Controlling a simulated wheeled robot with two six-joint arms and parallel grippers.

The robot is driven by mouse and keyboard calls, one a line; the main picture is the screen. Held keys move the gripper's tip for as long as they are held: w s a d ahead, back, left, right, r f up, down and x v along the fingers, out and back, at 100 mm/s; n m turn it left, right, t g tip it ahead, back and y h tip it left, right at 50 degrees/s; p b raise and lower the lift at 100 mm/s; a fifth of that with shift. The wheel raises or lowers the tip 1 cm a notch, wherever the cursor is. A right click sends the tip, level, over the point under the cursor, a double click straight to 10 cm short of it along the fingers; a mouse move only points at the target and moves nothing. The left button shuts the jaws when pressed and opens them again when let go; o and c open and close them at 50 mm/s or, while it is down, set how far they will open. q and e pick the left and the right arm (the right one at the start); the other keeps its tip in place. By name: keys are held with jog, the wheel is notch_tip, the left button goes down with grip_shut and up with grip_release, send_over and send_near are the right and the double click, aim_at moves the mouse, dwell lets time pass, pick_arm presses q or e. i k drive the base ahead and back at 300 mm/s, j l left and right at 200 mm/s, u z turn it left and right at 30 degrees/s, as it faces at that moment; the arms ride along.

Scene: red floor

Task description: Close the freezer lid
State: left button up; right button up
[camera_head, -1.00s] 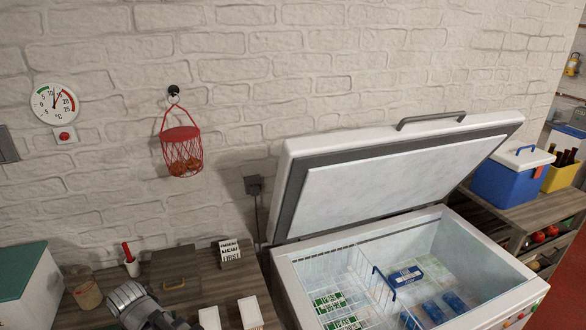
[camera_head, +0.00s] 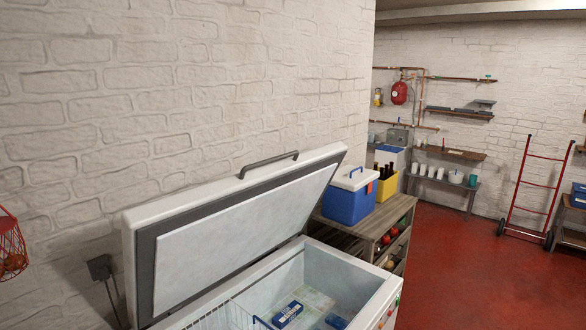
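The chest freezer (camera_head: 384,295) stands against the white brick wall, cut off by the bottom edge of the head view. Its lid (camera_head: 235,225) is raised and leans back at a slant, with a grey seal around its pale inner panel. A grey bar handle (camera_head: 268,164) sits on the lid's upper edge. Inside the open freezer are a white wire basket (camera_head: 215,318), a blue-and-white pack (camera_head: 287,314) and a blue item (camera_head: 336,321). Neither of my grippers is in view.
A wooden shelf unit (camera_head: 340,229) right of the freezer bears a blue cooler box (camera_head: 348,203) and a yellow crate with bottles (camera_head: 387,187). Red floor (camera_head: 455,270) is open to the right. A red hand truck (camera_head: 530,195) stands by the far wall.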

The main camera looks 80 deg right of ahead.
aim_at(177, 247)
jog(key=k+l+z, duration=0.1)
jog(key=z, duration=2.35)
